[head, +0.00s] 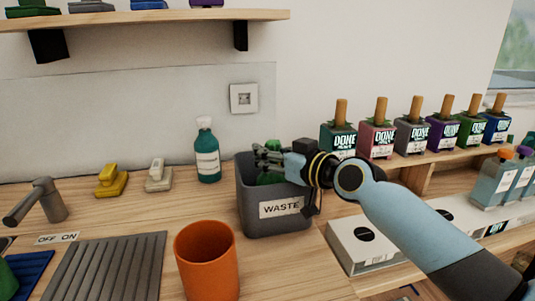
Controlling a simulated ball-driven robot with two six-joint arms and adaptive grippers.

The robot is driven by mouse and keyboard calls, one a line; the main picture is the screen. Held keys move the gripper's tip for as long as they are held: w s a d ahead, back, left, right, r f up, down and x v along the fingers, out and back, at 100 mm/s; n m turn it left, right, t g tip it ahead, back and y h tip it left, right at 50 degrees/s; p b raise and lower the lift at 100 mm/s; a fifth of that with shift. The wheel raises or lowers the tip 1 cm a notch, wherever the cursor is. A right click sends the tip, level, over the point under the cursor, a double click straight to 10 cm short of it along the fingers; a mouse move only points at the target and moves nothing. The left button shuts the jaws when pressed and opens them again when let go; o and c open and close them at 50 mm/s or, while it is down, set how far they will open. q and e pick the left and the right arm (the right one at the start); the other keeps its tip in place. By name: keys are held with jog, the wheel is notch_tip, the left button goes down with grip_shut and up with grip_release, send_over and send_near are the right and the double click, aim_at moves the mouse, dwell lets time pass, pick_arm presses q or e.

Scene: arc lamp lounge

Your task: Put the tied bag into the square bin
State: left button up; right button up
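The square bin (262,222) is dark grey, with a white WASTE label on its front, and stands on the counter near the middle of the head view. A green tied bag (270,176) shows inside the bin's mouth, below its rim. My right gripper (267,153) reaches in from the right over the bin. Its fingers appear closed around the bag's neck, with a bit of green showing above them. The fingers and the bin's front wall hide much of the bag. My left gripper is not in view.
An orange cup (207,262) stands close in front of the bin. A teal bottle (207,152) stands behind left, beside grey and yellow blocks (111,181). A ribbed grey drainer (108,266) lies left. Several labelled bottles (381,135) line a ledge at right.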

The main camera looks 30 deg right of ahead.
jog(key=shift+o, duration=0.9)
jog(key=shift+r+p, duration=0.25)
jog(key=shift+p, duration=0.05)
jog(key=shift+r+p, duration=0.45)
jog(key=shift+p, duration=0.05)
jog(key=p+v, duration=0.1)
jog(key=v, duration=1.1)
jog(key=shift+p, duration=0.4)
jog(key=shift+s+f, duration=0.1)
